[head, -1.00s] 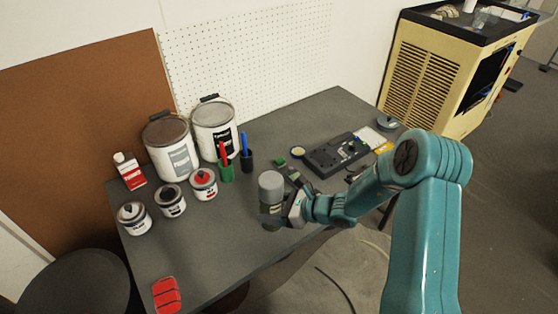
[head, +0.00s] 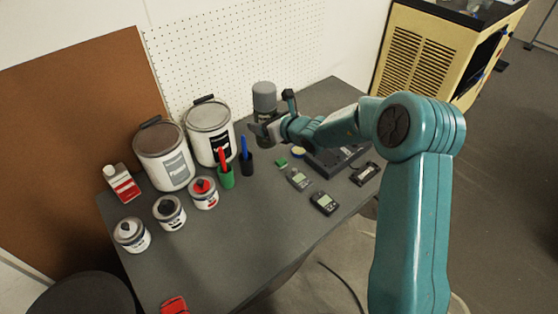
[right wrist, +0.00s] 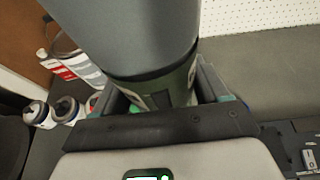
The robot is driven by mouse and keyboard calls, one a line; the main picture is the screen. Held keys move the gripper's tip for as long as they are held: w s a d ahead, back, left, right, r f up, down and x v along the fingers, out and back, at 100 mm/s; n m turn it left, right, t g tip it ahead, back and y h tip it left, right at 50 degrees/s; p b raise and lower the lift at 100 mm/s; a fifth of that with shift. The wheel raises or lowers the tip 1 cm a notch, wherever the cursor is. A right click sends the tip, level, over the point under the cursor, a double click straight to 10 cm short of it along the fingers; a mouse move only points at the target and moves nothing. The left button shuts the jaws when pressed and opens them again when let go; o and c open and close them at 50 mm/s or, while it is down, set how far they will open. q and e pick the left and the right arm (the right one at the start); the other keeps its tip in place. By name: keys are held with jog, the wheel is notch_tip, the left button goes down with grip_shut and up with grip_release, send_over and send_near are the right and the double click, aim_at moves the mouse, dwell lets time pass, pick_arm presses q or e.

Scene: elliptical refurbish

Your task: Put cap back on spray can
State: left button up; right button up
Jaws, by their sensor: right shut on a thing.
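The spray can (head: 266,120) has a green body, with the grey cap (head: 264,94) on its top. In the right wrist view the cap (right wrist: 130,35) is a wide grey cylinder above the dark band of the can body (right wrist: 165,85). No gap shows between cap and can on the visible side. My right gripper (head: 270,131) is shut around the can body, below the cap. The can is upright, or nearly so, in front of the pegboard; its base is partly hidden, so I cannot tell whether it touches the table. My left gripper is not in view.
Two large paint cans (head: 164,157) (head: 209,133), several small cans (head: 170,212) and red and blue markers in green and dark holders (head: 226,176) stand left of the gripper. Small meters (head: 324,203) and a black device (head: 335,158) lie right. The front middle of the table (head: 235,245) is clear.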

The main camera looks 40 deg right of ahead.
jog(key=shift+w+r, duration=0.35)
jog(key=shift+w, duration=0.1)
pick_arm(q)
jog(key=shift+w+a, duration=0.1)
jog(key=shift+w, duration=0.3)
pick_arm(e)
jog(key=shift+d, duration=0.1)
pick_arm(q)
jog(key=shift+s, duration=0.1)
pick_arm(e)
jog(key=shift+s, duration=0.2)
pick_arm(q)
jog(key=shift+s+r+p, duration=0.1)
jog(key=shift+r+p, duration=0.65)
jog(key=shift+p, duration=0.05)
pick_arm(e)
notch_tip(320, 180, down, 16)
jog(key=shift+f, duration=0.1)
jog(key=shift+w+f, duration=0.1)
jog(key=shift+f, duration=1.85)
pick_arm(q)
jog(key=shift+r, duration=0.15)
pick_arm(e)
jog(key=o, duration=1.5)
